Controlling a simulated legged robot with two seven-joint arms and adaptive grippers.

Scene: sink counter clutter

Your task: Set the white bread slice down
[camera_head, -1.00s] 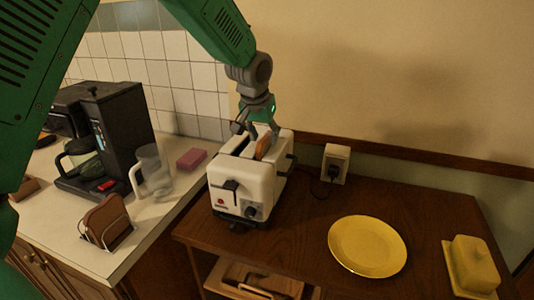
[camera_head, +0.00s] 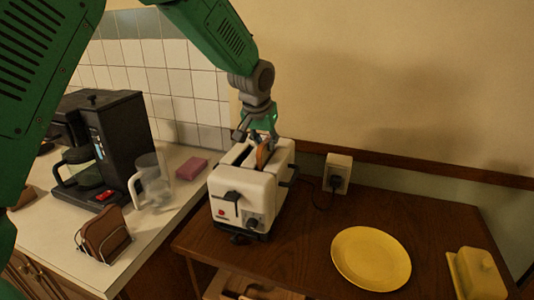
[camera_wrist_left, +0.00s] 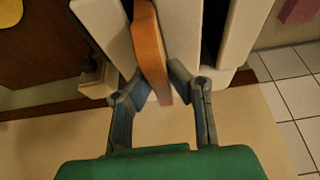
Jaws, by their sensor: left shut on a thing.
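The bread slice (camera_head: 263,154) stands upright in the right slot of the white toaster (camera_head: 240,200), its upper edge showing above the slot. Its crust looks orange-brown. My left gripper (camera_head: 263,137) is above the toaster with its fingers at the far end of the slice. In the left wrist view, the two fingertips (camera_wrist_left: 158,80) close on either side of the slice (camera_wrist_left: 150,45), which runs down between the toaster's walls. The lower part of the slice is hidden in the slot. My right gripper is not in view.
A yellow plate (camera_head: 371,258) lies on the brown table (camera_head: 305,245), with a yellow butter dish (camera_head: 476,273) to its right. A wall socket (camera_head: 337,172) is behind. On the left counter are a coffee maker (camera_head: 122,140), clear jug (camera_head: 152,182), pink sponge (camera_head: 191,168) and bread rack (camera_head: 104,236).

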